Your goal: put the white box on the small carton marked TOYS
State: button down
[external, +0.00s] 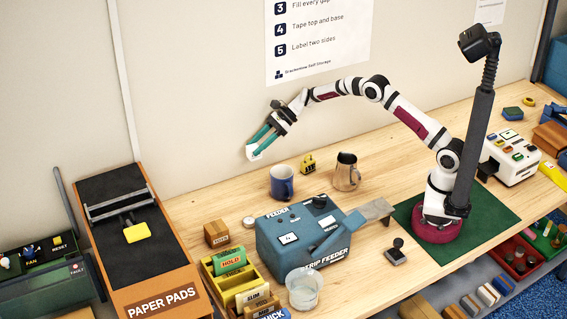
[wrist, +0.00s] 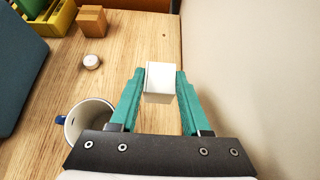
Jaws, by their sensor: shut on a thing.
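The white box (external: 253,153) is between the fingertips of my gripper (external: 260,141), held in the air above the table near the back wall. In the wrist view the box (wrist: 160,84) sits between the two green fingers, which touch its sides. A small brown carton (external: 216,233) stands on the table at the left, with dark lettering on its front too small to read surely. It also shows in the wrist view (wrist: 92,21), ahead and left of the held box, with nothing on top. My gripper is apart from it.
A blue mug (external: 282,183) and a metal jug (external: 346,172) stand below and right of my gripper. A small white disc (external: 249,222) lies beside the carton. The blue strip feeder (external: 305,235) and a yellow tray (external: 235,285) are nearby. A wall poster (external: 320,40) hangs behind.

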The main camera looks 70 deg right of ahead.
jog(key=a+r, duration=0.3)
jog(key=a, duration=0.6)
jog(key=a+r, duration=0.3)
jog(key=a, duration=0.6)
send_over(220, 225)
notch_tip(220, 225, down, 7)
jog(key=shift+r, duration=0.1)
notch_tip(220, 225, down, 4)
jog(key=shift+a+f, duration=0.1)
jog(key=shift+a, duration=0.05)
jog(key=shift+f, duration=0.1)
jog(key=shift+c, duration=1.8)
grip_release()
